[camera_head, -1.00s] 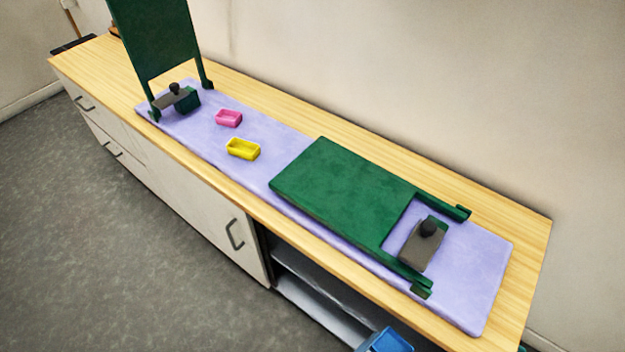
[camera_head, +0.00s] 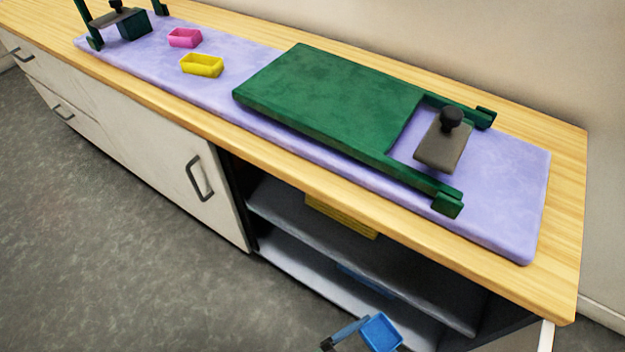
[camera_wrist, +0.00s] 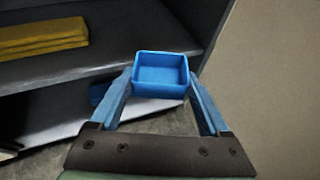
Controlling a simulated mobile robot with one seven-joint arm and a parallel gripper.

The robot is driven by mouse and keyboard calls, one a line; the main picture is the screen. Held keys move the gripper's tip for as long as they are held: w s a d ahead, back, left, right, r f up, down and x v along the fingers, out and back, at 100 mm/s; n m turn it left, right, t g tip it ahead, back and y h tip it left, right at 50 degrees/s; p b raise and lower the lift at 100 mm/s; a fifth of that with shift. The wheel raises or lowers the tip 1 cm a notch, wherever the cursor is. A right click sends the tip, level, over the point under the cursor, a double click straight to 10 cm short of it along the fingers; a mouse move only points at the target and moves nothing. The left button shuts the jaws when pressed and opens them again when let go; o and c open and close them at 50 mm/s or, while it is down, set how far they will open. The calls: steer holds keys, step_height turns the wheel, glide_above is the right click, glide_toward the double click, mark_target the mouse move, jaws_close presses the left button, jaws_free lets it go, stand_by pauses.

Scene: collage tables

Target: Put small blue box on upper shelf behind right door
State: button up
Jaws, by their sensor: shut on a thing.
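My gripper (camera_wrist: 160,85) is shut on the small blue box (camera_wrist: 160,70), an open-topped box held upright between the fingertips in the wrist view. In the head view the blue box (camera_head: 381,333) shows at the bottom, in front of the open cupboard; one finger shows at its left. The upper shelf (camera_head: 300,222) is a grey board inside the cupboard and carries a yellow stack (camera_head: 342,216). In the wrist view the upper shelf (camera_wrist: 60,72) lies behind and to the left of the box. The right door (camera_head: 546,337) stands open at the lower right, only its edge clear.
A blue thing (camera_head: 365,279) lies on the lower shelf (camera_head: 300,283). The closed left door (camera_head: 190,190) borders the opening. On the counter lie a lilac mat (camera_head: 500,215), a green panel (camera_head: 330,95), and pink (camera_head: 185,38) and yellow (camera_head: 202,65) boxes. The upper shelf right of the stack looks clear.

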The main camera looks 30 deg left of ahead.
steer(key=b, duration=0.7)
glide_above(404, 272)
steer(key=shift+s+f, duration=0.1)
steer(key=shift+f, duration=0.1)
step_height(404, 272, down, 2)
steer(key=shift+s+f+b, duration=0.1)
steer(key=shift+f+b, duration=0.15)
steer(key=shift+b, duration=0.45)
step_height(404, 272, down, 4)
steer(key=b, duration=0.4)
steer(key=shift+f, duration=0.2)
steer(key=shift+r, duration=0.1)
